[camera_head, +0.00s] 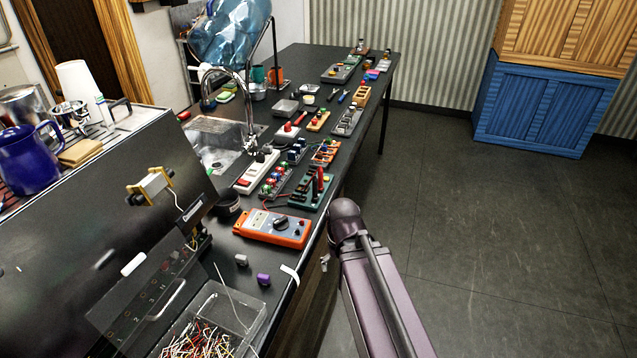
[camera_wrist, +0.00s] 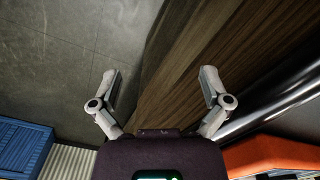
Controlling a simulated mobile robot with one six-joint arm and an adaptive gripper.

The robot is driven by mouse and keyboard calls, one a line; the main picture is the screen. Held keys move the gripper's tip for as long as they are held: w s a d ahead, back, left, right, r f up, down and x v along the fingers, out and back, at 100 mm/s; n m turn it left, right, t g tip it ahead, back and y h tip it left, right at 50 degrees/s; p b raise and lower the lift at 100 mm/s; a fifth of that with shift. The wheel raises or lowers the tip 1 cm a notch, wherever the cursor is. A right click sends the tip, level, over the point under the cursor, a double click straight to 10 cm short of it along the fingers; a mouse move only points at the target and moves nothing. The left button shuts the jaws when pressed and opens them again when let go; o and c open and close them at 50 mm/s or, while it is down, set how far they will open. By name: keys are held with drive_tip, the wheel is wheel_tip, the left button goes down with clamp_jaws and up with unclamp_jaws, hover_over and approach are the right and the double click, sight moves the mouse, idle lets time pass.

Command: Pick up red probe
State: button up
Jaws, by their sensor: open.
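A thin red upright piece that looks like the red probe (camera_head: 320,180) stands at a green board (camera_head: 298,199) near the counter's right edge. A red wire runs close by it. The orange multimeter (camera_head: 262,229) lies in front of that board. My gripper (camera_wrist: 161,85) is open and empty in the wrist view, its two fingers spread over a brown wooden surface. In the head view only a small part of my gripper (camera_head: 325,262) shows, beside the counter's right edge. The probe cannot be made out in the wrist view.
The dark counter (camera_head: 350,70) holds several small boards, a white power strip (camera_head: 257,172) and a sink (camera_head: 212,140). A clear box of wires (camera_head: 235,310) lies at the front. A blue chest (camera_head: 530,110) stands at the back right. The floor (camera_head: 500,230) is clear.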

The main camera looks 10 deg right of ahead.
idle(0.3)
drive_tip(key=c, duration=0.3)
drive_tip(key=shift+w+r, duration=0.15)
drive_tip(key=shift+c, duration=1)
wheel_tip(320, 180, up, 23)
drive_tip(key=n+p, duration=0.3)
drive_tip(key=p, duration=2)
hover_over(320, 180)
drive_tip(key=shift+w+d+f, duration=0.2)
drive_tip(key=shift+w+d, duration=0.15)
drive_tip(key=shift+d, duration=0.05)
drive_tip(key=shift+f, duration=0.15)
wheel_tip(320, 180, down, 8)
drive_tip(key=b, duration=0.8)
drive_tip(key=shift+f+b, duration=0.25)
drive_tip(key=shift+b, duration=0.15)
drive_tip(key=shift+f, duration=0.1)
